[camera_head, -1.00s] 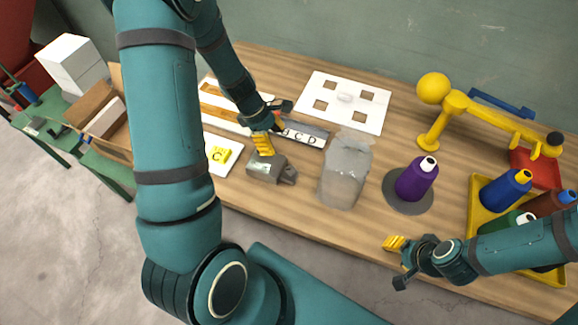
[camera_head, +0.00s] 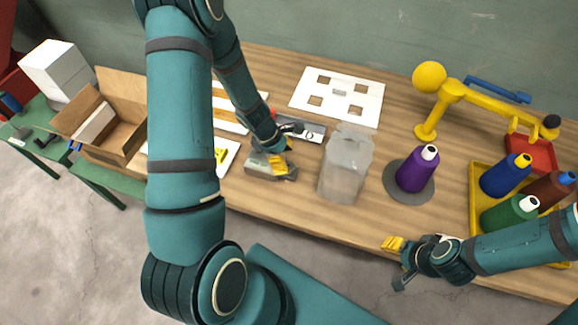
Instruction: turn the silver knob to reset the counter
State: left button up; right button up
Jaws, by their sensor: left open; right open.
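The grey counter (camera_head: 257,166) sits on the wooden table, left of the clear container. Its silver knob side, at the right end, is hidden behind my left gripper's yellow fingers. My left gripper (camera_head: 284,170) is open, its fingers at the counter's right end; I cannot tell whether they touch the knob. My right gripper (camera_head: 394,262) is open and empty near the table's front edge, away from the counter.
A clear container (camera_head: 345,168) stands just right of the counter. A purple spool (camera_head: 416,170) on a round grey base and a yellow tray (camera_head: 477,205) of several spools are further right. A white board with square holes (camera_head: 322,86) lies behind.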

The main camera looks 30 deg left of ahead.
aim_at(289, 166)
pick_arm(q)
jog(key=shift+b+x, duration=0.35)
jog(key=shift+x, duration=1.5)
grip_shut()
